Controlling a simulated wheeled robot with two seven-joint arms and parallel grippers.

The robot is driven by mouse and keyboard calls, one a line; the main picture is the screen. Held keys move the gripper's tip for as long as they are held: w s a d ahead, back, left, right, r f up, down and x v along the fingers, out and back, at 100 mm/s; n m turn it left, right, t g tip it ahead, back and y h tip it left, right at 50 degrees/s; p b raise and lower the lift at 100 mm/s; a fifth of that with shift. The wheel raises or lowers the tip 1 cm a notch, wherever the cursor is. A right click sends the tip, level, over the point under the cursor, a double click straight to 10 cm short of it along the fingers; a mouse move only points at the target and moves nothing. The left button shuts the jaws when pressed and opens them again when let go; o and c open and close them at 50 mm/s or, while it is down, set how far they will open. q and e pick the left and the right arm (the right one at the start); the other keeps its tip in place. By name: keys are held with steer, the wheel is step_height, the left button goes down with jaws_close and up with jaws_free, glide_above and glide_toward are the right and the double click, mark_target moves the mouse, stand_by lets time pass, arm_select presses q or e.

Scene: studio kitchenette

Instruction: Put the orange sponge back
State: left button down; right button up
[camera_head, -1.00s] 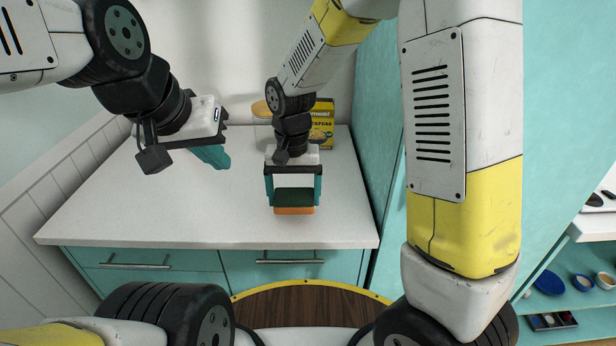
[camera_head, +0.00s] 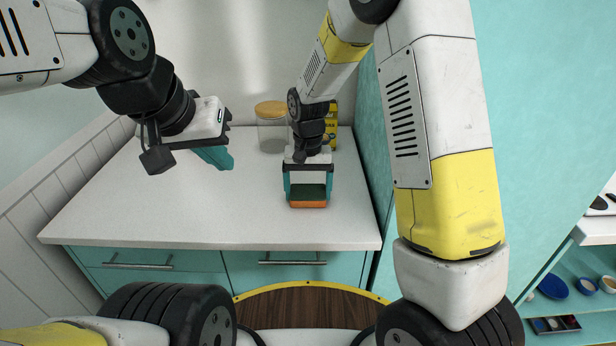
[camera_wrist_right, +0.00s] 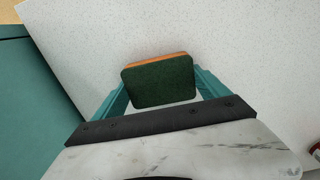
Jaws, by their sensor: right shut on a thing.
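The orange sponge (camera_head: 308,204) has a dark green scouring side that faces up toward my right wrist. It also shows in the right wrist view (camera_wrist_right: 160,82), green face toward the camera with a thin orange edge behind it. My right gripper (camera_head: 308,192) points down over the counter with its teal fingers shut on the two sides of the sponge. Whether the sponge touches the counter or hangs just above it I cannot tell. My left gripper (camera_head: 217,157) is over the left part of the counter, apart from the sponge; its finger gap is not clear.
The white counter (camera_head: 180,215) is mostly clear. A glass jar with a wooden lid (camera_head: 271,128) and a partly hidden yellow box (camera_head: 331,127) stand at the back. A tall teal panel (camera_head: 368,130) bounds the right side. Shelves with dishes (camera_head: 587,285) are at far right.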

mark_target(308, 191)
steer(key=shift+f, duration=0.1)
steer(key=o, duration=1.2)
steer(key=shift+c, duration=0.2)
step_height(308, 191, up, 12)
